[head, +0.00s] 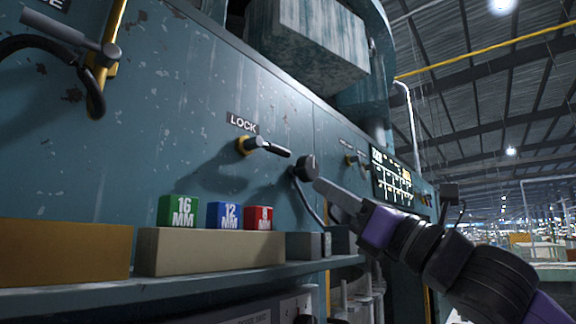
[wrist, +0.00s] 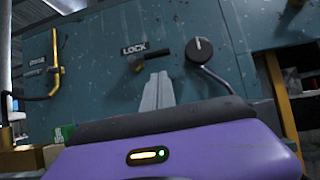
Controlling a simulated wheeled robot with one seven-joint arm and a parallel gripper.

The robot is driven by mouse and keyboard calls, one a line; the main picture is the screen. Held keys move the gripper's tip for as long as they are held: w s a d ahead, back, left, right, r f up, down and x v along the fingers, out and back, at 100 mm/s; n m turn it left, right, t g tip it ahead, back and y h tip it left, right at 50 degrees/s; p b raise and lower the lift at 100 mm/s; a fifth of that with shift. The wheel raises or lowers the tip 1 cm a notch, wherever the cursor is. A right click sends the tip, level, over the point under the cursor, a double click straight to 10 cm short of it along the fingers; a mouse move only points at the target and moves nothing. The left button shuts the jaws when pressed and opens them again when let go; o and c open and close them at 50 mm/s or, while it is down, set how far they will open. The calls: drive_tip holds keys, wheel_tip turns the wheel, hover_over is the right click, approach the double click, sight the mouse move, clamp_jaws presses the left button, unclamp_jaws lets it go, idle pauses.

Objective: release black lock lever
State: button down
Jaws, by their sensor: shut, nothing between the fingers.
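The black lock lever (head: 270,147) sticks out from a brass collar on the blue-green machine panel, under a white-on-black LOCK label (head: 243,123). In the head view it points right and slightly down. The lever also shows in the wrist view (wrist: 152,55), lying roughly level just beyond my fingers. My gripper (head: 318,184) is shut and empty, to the right of the lever and below it in the head view. In the wrist view my gripper (wrist: 158,76) has its fingertips just below the lever. I cannot tell whether they touch it.
A black round knob (head: 308,168) with a cable below it is right of the lever, close to my fingertips in the picture.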

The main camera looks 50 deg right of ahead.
sight(270, 149)
idle(0.3)
drive_tip(key=p+x, duration=0.4)
drive_tip(key=x, duration=0.6)
